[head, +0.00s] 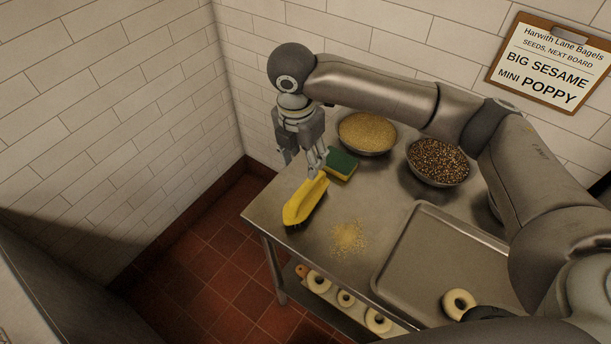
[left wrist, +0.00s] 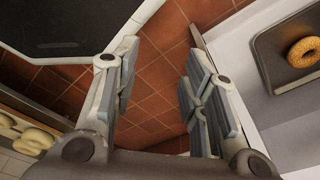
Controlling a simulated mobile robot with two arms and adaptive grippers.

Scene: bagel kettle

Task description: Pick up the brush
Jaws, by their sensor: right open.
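The brush (head: 305,200) has a yellow handle and dark bristles, and lies on the steel table near its left edge. My right gripper (head: 303,165) is open above the table, over the brush's far end. Its fingers point down and look empty. One fingertip overlaps the view close to the brush's far end; I cannot tell whether it touches. My left gripper (left wrist: 163,60) is open and empty in the left wrist view, with red floor tiles behind it. The brush does not show in that view.
A green and yellow sponge (head: 340,163) lies just right of the right gripper. Bowls of pale seeds (head: 367,131) and dark seeds (head: 438,160) stand behind. Spilled seeds (head: 348,237) lie right of the brush. A tray (head: 400,262) holds a bagel (head: 459,304). Several bagels sit on the shelf below.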

